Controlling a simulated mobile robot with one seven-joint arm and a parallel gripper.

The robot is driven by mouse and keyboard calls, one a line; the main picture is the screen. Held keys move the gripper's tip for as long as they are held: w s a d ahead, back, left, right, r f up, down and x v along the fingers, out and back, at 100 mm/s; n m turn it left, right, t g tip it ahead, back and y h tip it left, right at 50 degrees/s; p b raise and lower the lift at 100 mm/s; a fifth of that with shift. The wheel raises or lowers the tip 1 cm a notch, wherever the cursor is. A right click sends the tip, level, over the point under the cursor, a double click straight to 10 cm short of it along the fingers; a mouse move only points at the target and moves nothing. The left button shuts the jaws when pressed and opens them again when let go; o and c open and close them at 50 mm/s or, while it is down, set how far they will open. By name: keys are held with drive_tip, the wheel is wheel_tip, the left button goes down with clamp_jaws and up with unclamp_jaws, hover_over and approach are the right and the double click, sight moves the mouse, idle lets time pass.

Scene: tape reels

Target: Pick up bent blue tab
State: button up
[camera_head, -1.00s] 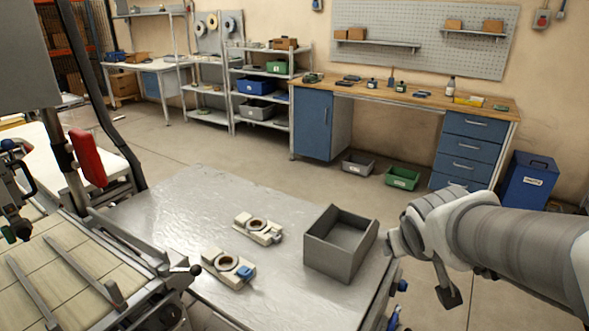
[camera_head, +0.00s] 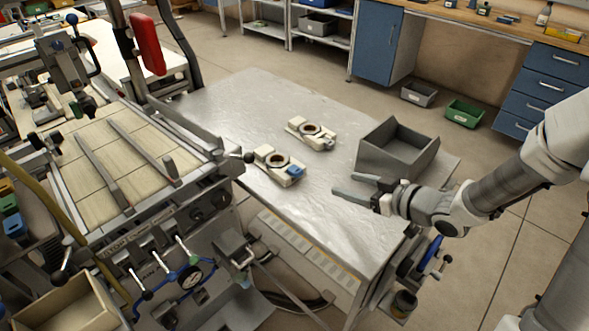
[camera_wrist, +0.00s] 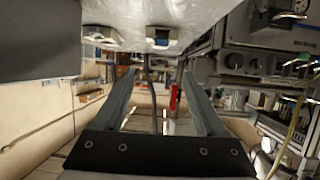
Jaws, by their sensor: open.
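The blue tab (camera_head: 294,170) sits at the right end of the nearer cream block (camera_head: 267,155), which holds a dark ring and lies on the metal table. Its bend is too small to make out. A second cream block (camera_head: 301,125) with a ring lies behind it, with a small grey-blue end piece. My gripper (camera_head: 345,184) is open and empty, right of the nearer block and apart from it, over the table's right part. In the wrist view, the open fingers (camera_wrist: 158,76) show below the block with a blue piece (camera_wrist: 161,42).
A grey open bin (camera_head: 411,168) stands on the table just behind my gripper. The metal table (camera_head: 225,105) is clear around the blocks. A machine with rails and levers (camera_head: 115,165) borders the table on the left. A workbench with blue drawers (camera_head: 545,92) stands at the back right.

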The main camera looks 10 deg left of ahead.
sight(300, 171)
drive_tip(key=b+x, duration=0.3)
drive_tip(key=x, duration=1.4)
drive_tip(key=shift+a+b, duration=0.2)
drive_tip(key=shift+b, duration=0.15)
clamp_jaws()
